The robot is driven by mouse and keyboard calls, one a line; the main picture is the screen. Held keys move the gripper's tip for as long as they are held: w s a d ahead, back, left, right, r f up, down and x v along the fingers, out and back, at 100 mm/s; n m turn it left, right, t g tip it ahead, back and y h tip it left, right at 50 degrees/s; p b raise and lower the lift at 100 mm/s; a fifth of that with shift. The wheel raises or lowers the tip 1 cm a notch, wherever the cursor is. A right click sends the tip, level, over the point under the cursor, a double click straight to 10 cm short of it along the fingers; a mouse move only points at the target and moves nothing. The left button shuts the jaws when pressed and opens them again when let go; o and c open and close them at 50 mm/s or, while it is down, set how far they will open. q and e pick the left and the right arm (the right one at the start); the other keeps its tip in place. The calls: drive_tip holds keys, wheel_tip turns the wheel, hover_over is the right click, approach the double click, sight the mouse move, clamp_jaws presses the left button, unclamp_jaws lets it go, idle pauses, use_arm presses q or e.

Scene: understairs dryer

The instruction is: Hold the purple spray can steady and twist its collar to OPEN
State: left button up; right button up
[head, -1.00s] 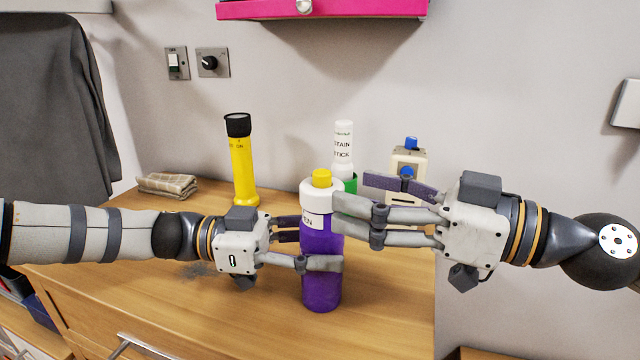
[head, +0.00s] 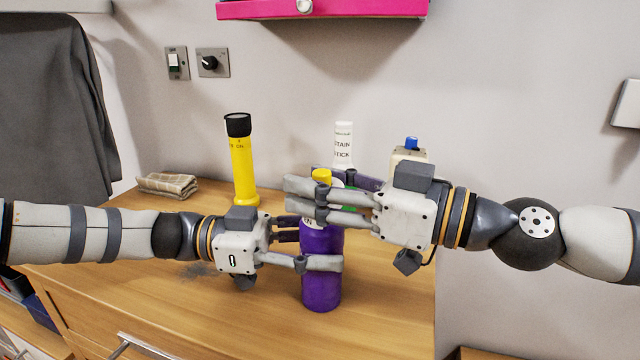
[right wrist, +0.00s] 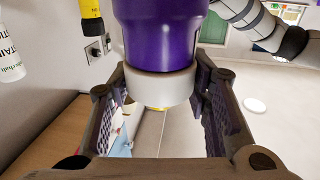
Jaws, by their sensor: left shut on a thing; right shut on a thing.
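The purple spray can (head: 321,280) stands upright on the wooden top, with a yellow nozzle (head: 322,175). My left gripper (head: 318,246), its arm from the left, is shut around the can's purple body. My right gripper (head: 310,186), from the right, is shut on the white collar (head: 308,223) near the top. Its fingers hide most of the collar in the head view; one letter of its label shows. In the right wrist view the can (right wrist: 170,35) appears upside down, with the white collar (right wrist: 160,88) between the fingers.
A yellow torch (head: 243,170), a white stain stick (head: 343,143) and a pale bottle with a blue knob (head: 411,144) stand behind on the wooden top (head: 200,300). A pink shelf (head: 330,8) hangs above.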

drive_tip(key=shift+a, duration=0.1)
drive_tip(key=shift+a+n+g+y, duration=0.15)
drive_tip(key=shift+n+g+y, duration=0.2)
drive_tip(key=shift+g, duration=0.35)
drive_tip(key=shift+f+n+g+y, duration=0.15)
drive_tip(key=shift+n+g+y, duration=0.1)
drive_tip(key=shift+n+g, duration=0.5)
drive_tip(key=n+g, duration=0.1)
drive_tip(key=g, duration=0.1)
drive_tip(key=n+g, duration=0.1)
drive_tip(key=g, duration=0.1)
drive_tip(key=shift+w+d+y, duration=0.1)
drive_tip(key=shift+d+y, duration=0.1)
drive_tip(key=shift+y, duration=0.2)
drive_tip(key=n+g, duration=0.2)
drive_tip(key=g, duration=0.1)
drive_tip(key=n+g, duration=0.2)
drive_tip(key=g, duration=0.2)
drive_tip(key=shift+n+h, duration=0.4)
drive_tip(key=shift+n+g+h, duration=0.4)
drive_tip(key=shift+n+g, duration=0.1)
drive_tip(key=shift+g, duration=0.35)
drive_tip(key=shift+d, duration=0.1)
drive_tip(key=o, duration=1)
drive_tip(key=shift+o, duration=1)
drive_tip(key=shift+s, duration=0.2)
